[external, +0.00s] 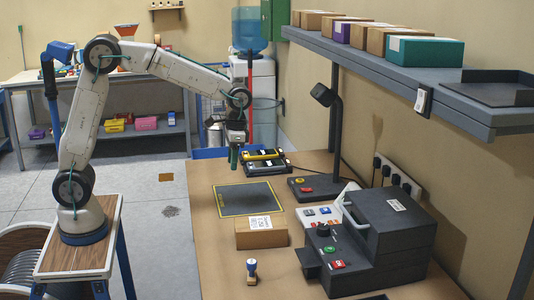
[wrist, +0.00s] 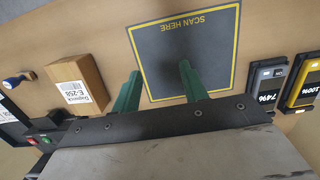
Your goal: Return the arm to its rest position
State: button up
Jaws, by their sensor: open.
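My arm (external: 92,120) is raised and bent over from its base at the left, with its end hanging over the work table. My gripper (external: 233,158) points down above the far part of the table in the external view. In the wrist view its two green fingers (wrist: 157,84) are apart with nothing between them. Below them lies the dark scan mat (wrist: 190,45) with a yellow border marked "SCAN HERE"; it also shows in the external view (external: 247,199). A cardboard box (external: 262,232) with a white label sits beside the mat, apart from my gripper.
A lamp (external: 325,130) and a dark machine (external: 365,245) stand at the right. A shelf (external: 400,75) with boxes hangs above.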

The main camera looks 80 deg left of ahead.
jog(key=s+r+t, duration=0.1)
jog(key=s+r, duration=0.1)
jog(key=s, duration=1.5)
jog(key=s+r+t, duration=0.1)
jog(key=s+r, duration=0.1)
jog(key=s, duration=1.5)
jog(key=shift+d+t, duration=0.3)
jog(key=shift+d, duration=0.1)
